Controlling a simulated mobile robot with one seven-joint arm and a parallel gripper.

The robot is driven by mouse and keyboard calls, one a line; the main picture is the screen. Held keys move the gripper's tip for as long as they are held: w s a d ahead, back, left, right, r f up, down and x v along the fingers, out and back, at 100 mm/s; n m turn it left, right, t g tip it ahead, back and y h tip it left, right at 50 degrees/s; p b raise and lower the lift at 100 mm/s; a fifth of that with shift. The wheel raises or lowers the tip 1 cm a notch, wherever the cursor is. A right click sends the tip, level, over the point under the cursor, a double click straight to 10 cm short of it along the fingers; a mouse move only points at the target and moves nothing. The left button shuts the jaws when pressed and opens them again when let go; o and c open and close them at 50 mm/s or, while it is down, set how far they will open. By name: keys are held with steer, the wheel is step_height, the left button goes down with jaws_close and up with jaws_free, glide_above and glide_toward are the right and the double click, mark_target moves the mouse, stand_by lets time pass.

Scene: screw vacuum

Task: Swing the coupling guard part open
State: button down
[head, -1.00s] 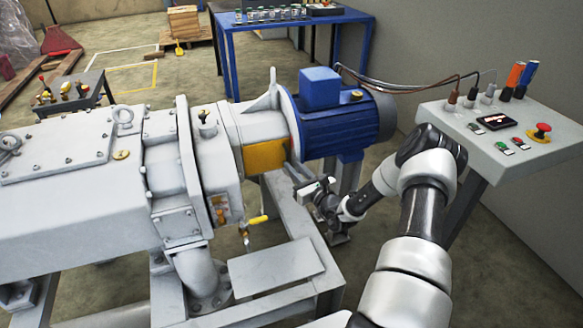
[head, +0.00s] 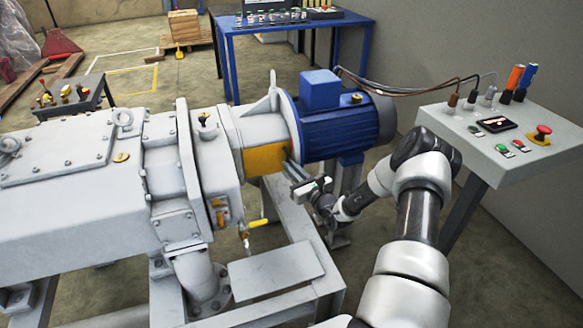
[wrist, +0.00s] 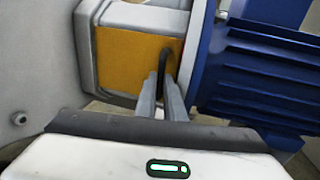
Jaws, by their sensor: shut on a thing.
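The coupling guard part is a yellow-orange panel (head: 266,158) on the grey housing between the pump and the blue motor. It also shows in the wrist view (wrist: 128,62), where it looks flush in its frame. A dark curved handle (wrist: 163,64) stands on its right part. My gripper (head: 291,165) reaches it from the front right. In the wrist view the two grey fingers (wrist: 162,98) are shut on the handle, one on each side. The handle's lower end is hidden between the fingers.
The blue motor (head: 345,128) is close to the right of my gripper. A yellow-handled valve (head: 257,223) and a flat grey plate (head: 277,273) are below left. A control box (head: 500,125) with a red button stands at the right.

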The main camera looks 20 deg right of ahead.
steer(key=s+a+p, duration=0.7)
steer(key=s+a, duration=0.1)
steer(key=a, duration=0.1)
steer(key=shift+s+a+r+p, duration=0.15)
steer(key=shift+s+r+p, duration=0.05)
steer(key=shift+s+p, duration=0.1)
stand_by(0.5)
steer(key=c, duration=2.1)
jaws_free()
steer(key=shift+w, duration=0.1)
steer(key=shift+f, duration=0.1)
steer(key=shift+d, duration=0.2)
